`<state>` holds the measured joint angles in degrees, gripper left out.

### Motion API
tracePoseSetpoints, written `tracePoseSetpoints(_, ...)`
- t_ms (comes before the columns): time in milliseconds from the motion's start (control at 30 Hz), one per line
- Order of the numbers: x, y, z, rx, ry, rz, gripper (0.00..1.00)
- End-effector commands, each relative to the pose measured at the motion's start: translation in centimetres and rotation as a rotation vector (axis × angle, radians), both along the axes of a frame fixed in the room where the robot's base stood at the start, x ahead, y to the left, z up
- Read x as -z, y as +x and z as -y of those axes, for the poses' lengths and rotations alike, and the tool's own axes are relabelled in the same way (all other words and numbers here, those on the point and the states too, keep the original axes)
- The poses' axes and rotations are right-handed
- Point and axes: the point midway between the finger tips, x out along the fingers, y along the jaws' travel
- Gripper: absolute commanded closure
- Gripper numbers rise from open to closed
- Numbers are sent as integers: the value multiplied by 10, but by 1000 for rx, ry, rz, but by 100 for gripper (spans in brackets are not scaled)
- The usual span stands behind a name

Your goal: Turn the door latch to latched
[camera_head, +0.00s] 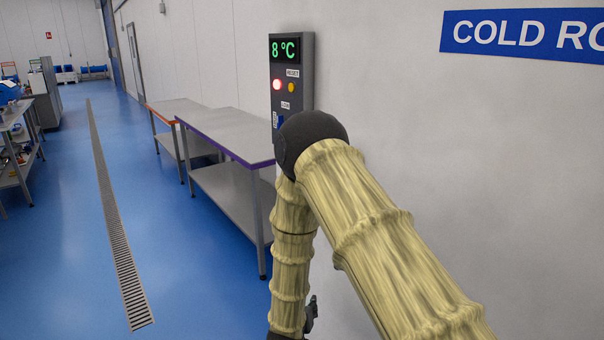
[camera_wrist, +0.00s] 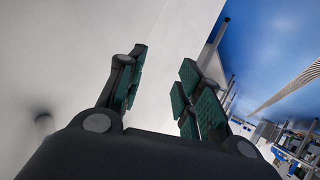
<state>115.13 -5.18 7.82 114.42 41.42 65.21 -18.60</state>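I cannot make out a door latch for certain in either view. My gripper (camera_wrist: 162,65) is open in the wrist view, its two green-padded fingers apart with nothing between them. A pale wall or panel surface lies beyond the fingers. A small blurred grey stub (camera_wrist: 43,124) stands at the left of the wrist view, outside the fingers; I cannot tell what it is. In the head view my arm hangs down in front of the white wall, and only a dark bit near its lower end shows at the bottom edge.
A grey control panel (camera_head: 306,75) on the wall reads 8 °C, with a lit red lamp and a yellow button; my arm hides its lower part. A steel table (camera_head: 228,136) stands along the wall. A COLD RO... sign (camera_head: 525,33) is at right. The blue floor (camera_head: 190,260) is open.

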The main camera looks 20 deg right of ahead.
Motion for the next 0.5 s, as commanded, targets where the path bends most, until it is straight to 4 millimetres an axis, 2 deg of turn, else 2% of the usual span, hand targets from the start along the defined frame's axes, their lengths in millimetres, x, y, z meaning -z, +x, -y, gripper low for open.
tracePoseSetpoints(33, -50, 32, -5, 43, -29, 88, 65)
tracePoseSetpoints(67, -75, 47, -8, 73, -47, 134, 65)
tracePoseSetpoints(100, -108, 65, -10, 116, -71, 193, 65)
tracePoseSetpoints(167, -158, 88, -16, 184, -100, 274, 65)
tracePoseSetpoints(200, -190, 99, -19, 230, -118, 322, 65)
tracePoseSetpoints(300, -259, 118, -29, 342, -147, 415, 65)
tracePoseSetpoints(400, -308, 125, -38, 433, -162, 470, 65)
tracePoseSetpoints(500, -338, 127, -44, 492, -168, 499, 65)
